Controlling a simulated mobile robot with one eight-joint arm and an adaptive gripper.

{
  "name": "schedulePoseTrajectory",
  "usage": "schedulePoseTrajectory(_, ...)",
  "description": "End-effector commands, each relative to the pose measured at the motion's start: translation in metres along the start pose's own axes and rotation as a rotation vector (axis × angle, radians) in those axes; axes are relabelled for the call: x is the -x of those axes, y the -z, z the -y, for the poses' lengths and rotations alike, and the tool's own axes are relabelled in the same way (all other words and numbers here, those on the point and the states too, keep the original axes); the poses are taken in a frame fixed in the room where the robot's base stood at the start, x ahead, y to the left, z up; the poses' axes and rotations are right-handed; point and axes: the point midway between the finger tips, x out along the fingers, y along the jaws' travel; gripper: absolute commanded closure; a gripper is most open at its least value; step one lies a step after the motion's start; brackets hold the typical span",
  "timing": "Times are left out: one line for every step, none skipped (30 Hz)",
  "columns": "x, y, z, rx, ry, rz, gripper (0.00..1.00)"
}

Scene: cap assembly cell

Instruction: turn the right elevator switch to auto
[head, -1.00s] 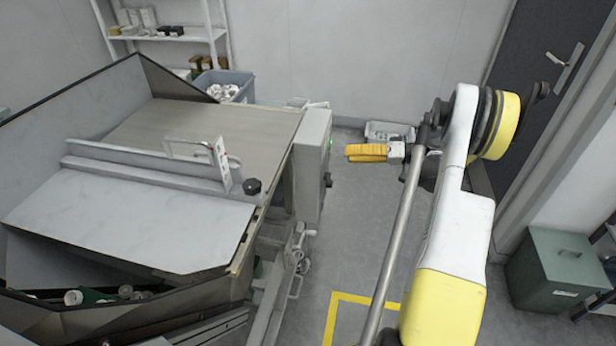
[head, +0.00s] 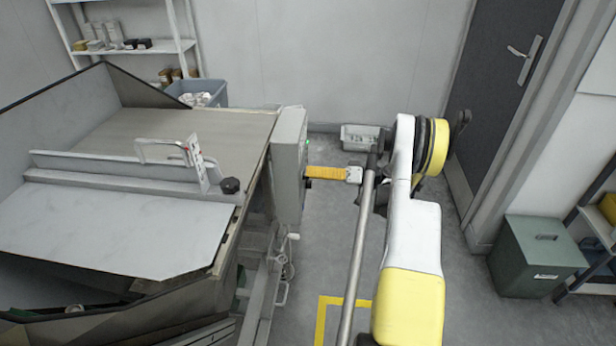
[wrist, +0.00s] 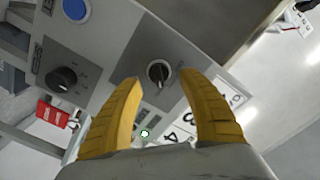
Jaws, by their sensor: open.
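A grey control box (head: 289,165) is mounted at the right side of the machine. In the wrist view its panel (wrist: 108,60) carries a black rotary switch (wrist: 158,73) with a light pointer line, and a second black rotary switch (wrist: 62,79) to the left. The labels are too small to read, so I cannot tell which is the right elevator switch or its setting. My gripper (wrist: 160,78) is open, its yellow fingers pointing at the panel on either side of the first switch. Contact cannot be told. In the head view the yellow fingers (head: 326,172) reach the box's right face.
A blue button (wrist: 76,9) and a red tag (wrist: 52,115) are near the switches. The machine's sloped metal table (head: 110,226) fills the left. A grey bin (head: 200,92) stands behind it. Open floor (head: 318,262) lies right of the box.

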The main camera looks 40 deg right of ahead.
Motion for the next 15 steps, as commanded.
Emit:
schedulePoseTrajectory(-0.0039, -0.0007, -0.0005, 0.0, 0.0, 0.0, 0.52)
schedulePoseTrajectory(-0.0056, -0.0005, -0.0004, 0.0, 0.0, 0.0, 0.52)
schedulePoseTrajectory(-0.0072, -0.0004, -0.0002, 0.0, 0.0, 0.0, 0.52)
schedulePoseTrajectory(-0.0081, -0.0002, 0.0, 0.0, 0.0, 0.0, 0.52)
schedulePoseTrajectory(-0.0086, -0.0001, 0.0001, 0.0, 0.0, 0.0, 0.52)
schedulePoseTrajectory(-0.009, 0.0001, 0.0002, 0.0, 0.0, 0.0, 0.52)
schedulePoseTrajectory(-0.009, 0.0002, 0.0003, 0.0, 0.0, 0.0, 0.52)
schedulePoseTrajectory(-0.009, 0.0003, 0.0003, 0.0, 0.0, 0.0, 0.52)
schedulePoseTrajectory(-0.0089, 0.0004, 0.0004, 0.0, 0.0, 0.0, 0.52)
schedulePoseTrajectory(-0.0089, 0.0004, 0.0004, 0.0, 0.0, 0.0, 0.52)
schedulePoseTrajectory(-0.0089, 0.0004, 0.0004, 0.0, 0.0, 0.0, 0.52)
schedulePoseTrajectory(-0.0088, 0.0004, 0.0004, 0.0, 0.0, 0.0, 0.57)
schedulePoseTrajectory(-0.0088, 0.0004, 0.0004, 0.0, 0.0, 0.0, 0.66)
schedulePoseTrajectory(-0.0088, 0.0004, 0.0003, 0.0, 0.0, 0.0, 0.75)
schedulePoseTrajectory(-0.0088, 0.0004, 0.0003, 0.0, 0.0, 0.0, 0.87)
